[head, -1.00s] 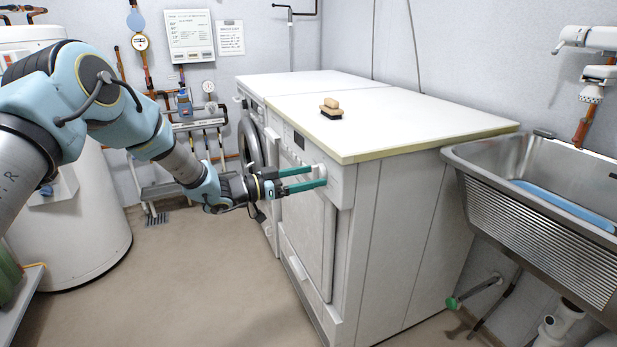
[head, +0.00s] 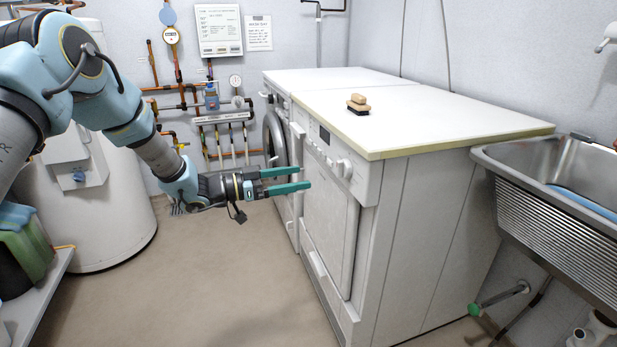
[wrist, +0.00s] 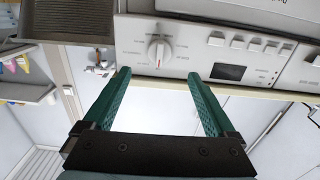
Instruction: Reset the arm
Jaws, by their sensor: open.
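My gripper (head: 306,179) is open and empty, its two green fingers pointing right in the head view. It is in front of the white appliance (head: 327,225), left of that appliance's control knob (head: 345,168). In the wrist view the gripper (wrist: 160,82) shows its fingers spread apart with nothing between them. There the knob (wrist: 159,51) lies beyond the fingertips, and a gap to it is visible in the head view. My arm reaches in from the left, over the floor.
The white worktop (head: 450,122) carries a brush (head: 358,104). A metal sink (head: 560,205) stands at right, with a green-capped pipe (head: 474,310) below. A white tank (head: 105,225) and a shelf (head: 45,290) stand at left. The floor (head: 220,280) between is clear.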

